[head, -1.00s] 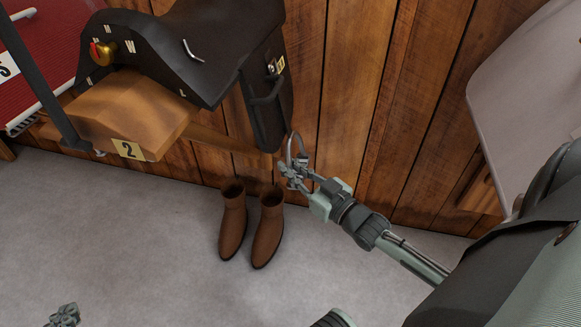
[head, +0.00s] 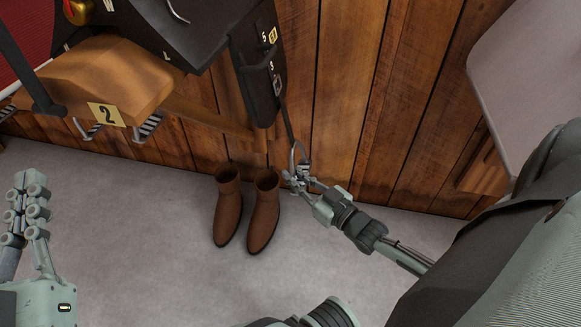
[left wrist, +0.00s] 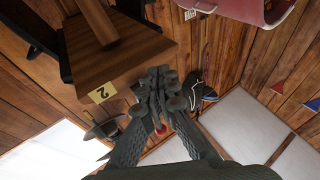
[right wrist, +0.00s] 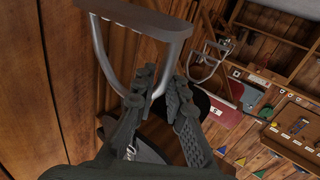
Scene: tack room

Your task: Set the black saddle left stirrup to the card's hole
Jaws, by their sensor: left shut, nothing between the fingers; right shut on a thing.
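The black saddle (head: 205,40) sits on its wooden rack at the upper left. A small yellow card (head: 272,35) is on its near flap, with white figures below it. A dark stirrup leather (head: 288,118) runs from the flap down to the metal stirrup iron (head: 293,152). My right gripper (head: 298,174) is shut on this stirrup iron, below and right of the flap. In the right wrist view the iron (right wrist: 101,50) fills the upper left, its fingers at the curved end. My left gripper (head: 30,190) is shut and empty at the far left, away from the saddle.
A wooden rack block (head: 90,75) bears a yellow number 2 plate (head: 107,115). Plank wall (head: 335,80) lies behind; a pale panel (head: 530,70) is at right.

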